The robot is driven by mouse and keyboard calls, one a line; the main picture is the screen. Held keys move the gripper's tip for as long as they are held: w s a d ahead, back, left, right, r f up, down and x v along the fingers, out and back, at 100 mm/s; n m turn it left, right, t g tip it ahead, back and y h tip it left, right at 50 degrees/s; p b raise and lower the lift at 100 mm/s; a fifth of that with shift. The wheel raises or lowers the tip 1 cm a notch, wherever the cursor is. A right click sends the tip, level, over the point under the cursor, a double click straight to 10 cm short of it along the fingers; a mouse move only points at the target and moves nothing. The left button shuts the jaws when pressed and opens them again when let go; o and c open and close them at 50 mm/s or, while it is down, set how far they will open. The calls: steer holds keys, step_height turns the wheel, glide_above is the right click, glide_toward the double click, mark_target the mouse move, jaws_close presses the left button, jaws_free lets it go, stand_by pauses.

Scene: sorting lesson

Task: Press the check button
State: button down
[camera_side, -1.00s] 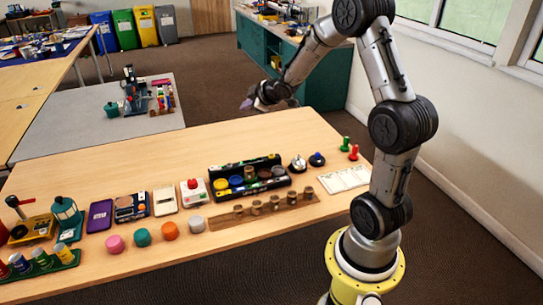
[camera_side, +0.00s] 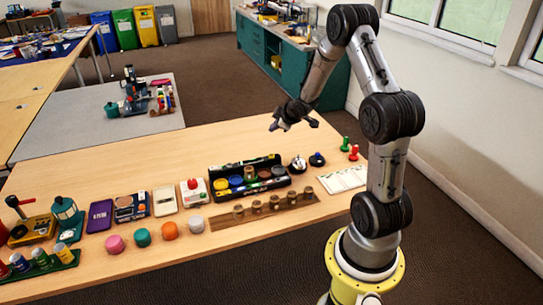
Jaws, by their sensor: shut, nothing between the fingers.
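A white box with a red button (camera_side: 193,185) on top stands in the middle of the wooden table, left of a black tray. It is the one large red push button I see; I cannot read any label on it. My gripper (camera_side: 284,123) is shut and empty. It hangs in the air near the table's far edge, up and to the right of the button, well apart from it.
The black tray (camera_side: 214,193) with coloured round pots stands beside the button box. A wooden rack (camera_side: 222,220) with several pegs lies in front. Two small domed items (camera_side: 298,163) and red and green pawns (camera_side: 353,153) stand at right.

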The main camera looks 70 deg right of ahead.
glide_above(274, 159)
steer(key=shift+d+f, duration=0.15)
steer(key=shift+f, duration=4.05)
steer(key=shift+f, duration=0.4)
steer(key=shift+f, duration=0.45)
steer(key=shift+r, duration=0.85)
steer(key=shift+r, duration=2.55)
